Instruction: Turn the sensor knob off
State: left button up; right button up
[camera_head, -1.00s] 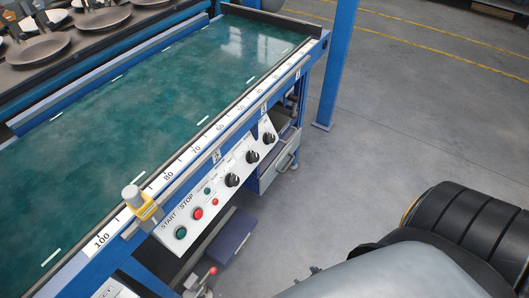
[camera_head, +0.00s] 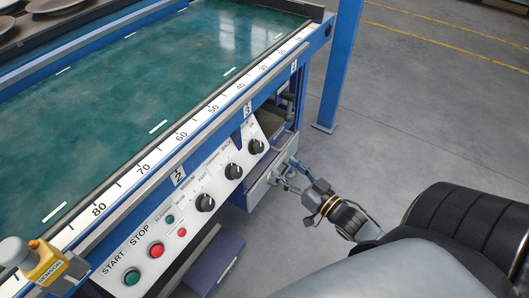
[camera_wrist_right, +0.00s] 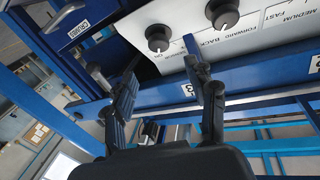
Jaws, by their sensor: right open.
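The white control panel (camera_head: 190,205) on the front of the blue machine carries three black knobs. The middle knob (camera_head: 233,171) has "FORWARD" and "BACK" marks in the right wrist view (camera_wrist_right: 222,14). My right gripper (camera_head: 284,176) is open and empty, apart from the panel, to the right of the farthest knob. Its spread fingers (camera_wrist_right: 163,75) point toward that knob. My left gripper is not in view.
The speed knob (camera_head: 205,202), red stop button (camera_head: 157,250) and green start button (camera_head: 132,277) sit along the same panel. A yellow sensor (camera_head: 46,262) is on the rail at lower left. A grey drawer (camera_head: 260,188) is below the panel.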

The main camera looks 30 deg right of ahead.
aim_at(260, 148)
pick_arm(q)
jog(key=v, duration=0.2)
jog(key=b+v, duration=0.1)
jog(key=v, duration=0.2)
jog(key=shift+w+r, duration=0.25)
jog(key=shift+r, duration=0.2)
pick_arm(e)
jog(key=w, duration=0.3)
jog(key=w+a, duration=0.1)
jog(key=w, duration=0.5)
jog(key=shift+w+a, duration=0.15)
jog(key=shift+w, duration=0.15)
jog(key=shift+c, duration=0.2)
jog(key=c, duration=1.1)
